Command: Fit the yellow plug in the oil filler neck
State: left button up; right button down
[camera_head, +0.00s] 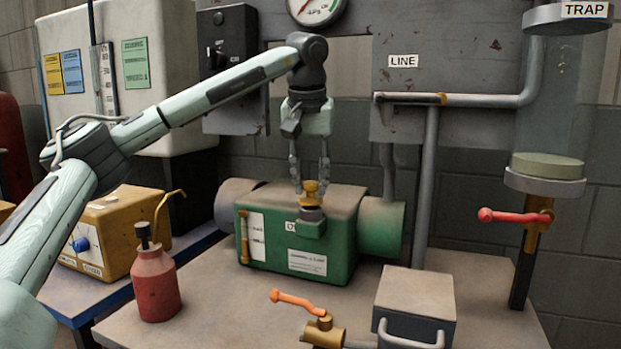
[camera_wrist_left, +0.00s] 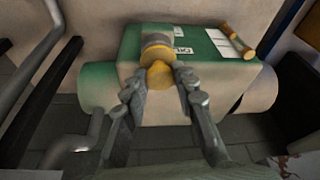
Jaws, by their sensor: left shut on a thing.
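The yellow plug (camera_head: 311,190) is between the fingertips of my left gripper (camera_head: 310,183), which is shut on it and points down. The plug stands upright directly over the grey oil filler neck (camera_head: 312,213) on the green pump housing (camera_head: 340,232). Plug and neck look in line and touching or nearly so; I cannot tell how deep the plug sits. In the left wrist view the plug (camera_wrist_left: 160,74) shows between the fingertips (camera_wrist_left: 157,84), against the neck (camera_wrist_left: 156,42). My right gripper is not in view.
A red oil can (camera_head: 155,285) stands front left on the bench (camera_head: 225,320). A valve with an orange lever (camera_head: 297,301) and a grey box (camera_head: 415,300) are in front. A red-handled valve (camera_head: 513,216) and pipes are at right. A yellow box (camera_head: 110,240) is at left.

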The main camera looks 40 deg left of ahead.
pick_arm(q)
jog(key=shift+f, duration=0.4)
jog(key=o, duration=1.1)
jog(key=shift+r, duration=0.1)
jog(key=v, duration=1.1)
jog(key=shift+s+d+r, duration=0.1)
jog(key=shift+s+r, duration=0.05)
jog(key=shift+r, duration=0.25)
